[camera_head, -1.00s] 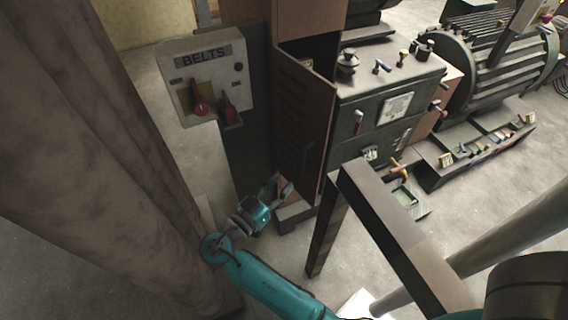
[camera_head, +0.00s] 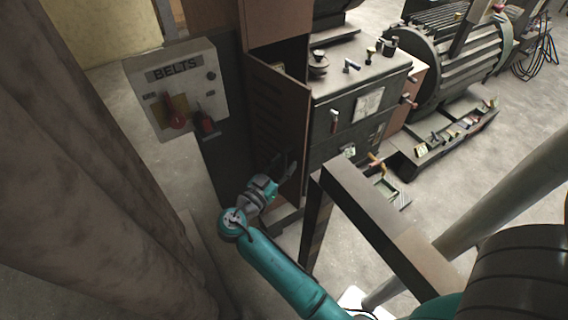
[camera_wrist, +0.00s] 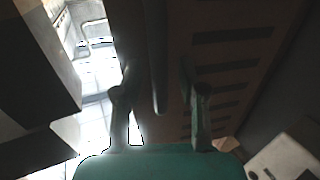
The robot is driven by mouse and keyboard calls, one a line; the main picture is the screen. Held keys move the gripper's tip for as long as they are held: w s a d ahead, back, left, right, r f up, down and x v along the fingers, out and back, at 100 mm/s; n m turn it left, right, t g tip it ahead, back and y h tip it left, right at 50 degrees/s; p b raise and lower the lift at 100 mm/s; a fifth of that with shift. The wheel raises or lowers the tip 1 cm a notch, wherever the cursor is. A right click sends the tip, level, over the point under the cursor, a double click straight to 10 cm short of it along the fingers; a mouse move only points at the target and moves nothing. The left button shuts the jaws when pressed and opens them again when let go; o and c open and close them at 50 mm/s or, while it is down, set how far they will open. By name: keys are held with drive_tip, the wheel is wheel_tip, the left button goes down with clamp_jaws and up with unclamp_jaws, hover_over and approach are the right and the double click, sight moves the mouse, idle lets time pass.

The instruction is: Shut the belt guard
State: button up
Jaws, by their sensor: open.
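The belt guard (camera_head: 275,115) is a brown slotted door on the tall machine cabinet. It stands ajar, swung out toward my side. My gripper (camera_head: 286,168) is open in front of the lower part of the guard. In the wrist view, my gripper's two fingers (camera_wrist: 160,105) stand apart with the guard's slotted face (camera_wrist: 225,65) ahead of them. A dark upright bar (camera_wrist: 158,60), which looks like the guard's handle, shows between and beyond the fingers. I cannot tell whether anything touches.
A grey BELTS box (camera_head: 178,88) with red levers is left of the guard. A dark machine block (camera_head: 355,100) stands to the right. A brown frame beam (camera_head: 385,225) crosses close right of my arm. A large brown column (camera_head: 75,160) fills the left.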

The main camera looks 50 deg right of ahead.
drive_tip(key=shift+d, duration=0.3)
clamp_jaws()
